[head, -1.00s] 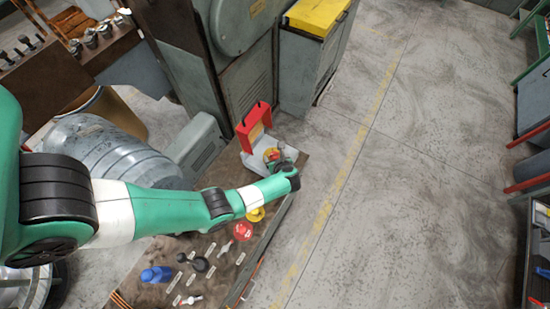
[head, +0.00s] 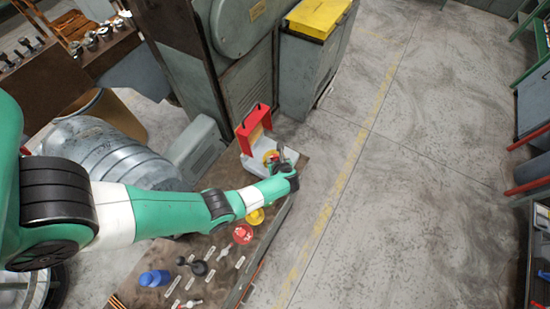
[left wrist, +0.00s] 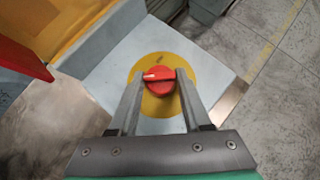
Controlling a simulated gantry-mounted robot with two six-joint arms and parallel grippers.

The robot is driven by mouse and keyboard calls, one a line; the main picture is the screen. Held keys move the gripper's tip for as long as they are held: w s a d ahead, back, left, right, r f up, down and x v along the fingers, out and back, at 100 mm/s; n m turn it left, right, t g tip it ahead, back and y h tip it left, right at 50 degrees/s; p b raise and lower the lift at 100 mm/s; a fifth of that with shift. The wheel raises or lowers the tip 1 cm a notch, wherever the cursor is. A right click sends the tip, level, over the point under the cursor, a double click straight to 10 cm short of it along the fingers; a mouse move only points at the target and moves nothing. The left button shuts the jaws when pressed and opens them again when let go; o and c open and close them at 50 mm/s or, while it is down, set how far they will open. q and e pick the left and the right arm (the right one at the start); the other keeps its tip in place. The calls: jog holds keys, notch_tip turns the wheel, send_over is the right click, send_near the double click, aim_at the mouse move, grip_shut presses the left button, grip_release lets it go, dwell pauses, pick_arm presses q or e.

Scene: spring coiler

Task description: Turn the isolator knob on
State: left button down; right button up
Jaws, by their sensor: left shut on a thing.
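The isolator knob (left wrist: 158,80) is red with a white pointer mark, on a round yellow plate (left wrist: 200,62) on a light grey box (left wrist: 110,62). In the left wrist view the white mark points to the left. My left gripper (left wrist: 158,84) is shut on the knob, one finger on each side. In the head view the gripper (head: 281,153) is at the box, and my arm hides part of the knob. My right gripper is not in view.
The panel bench (head: 262,228) carries a red button (head: 243,233), a yellow-based control (head: 256,216), black knobs and small levers. Open floor (head: 400,200) lies to the right.

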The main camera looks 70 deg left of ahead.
pick_arm(q)
jog(key=shift+s+r+m+t+p, duration=0.2)
jog(key=shift+m+t+p, duration=0.6)
jog(key=shift+p, duration=0.4)
jog(key=m+t+h+p, duration=0.1)
jog(key=m+p, duration=0.1)
jog(key=shift+s+a+m+t, duration=0.1)
jog(key=shift+m+t, duration=0.2)
jog(key=m+t+h+p, duration=0.1)
jog(key=m+p, duration=0.2)
jog(key=shift+a+t+h, duration=0.1)
jog(key=shift+t+h, duration=0.2)
jog(key=shift+t, duration=0.1)
jog(key=shift+f+m+t+h+p, duration=0.15)
jog(key=shift+m+t+h+p, duration=0.25)
jog(key=shift+m+p, duration=0.35)
jog(key=shift+s+f, duration=0.1)
jog(key=shift+c, duration=1.8)
grip_release()
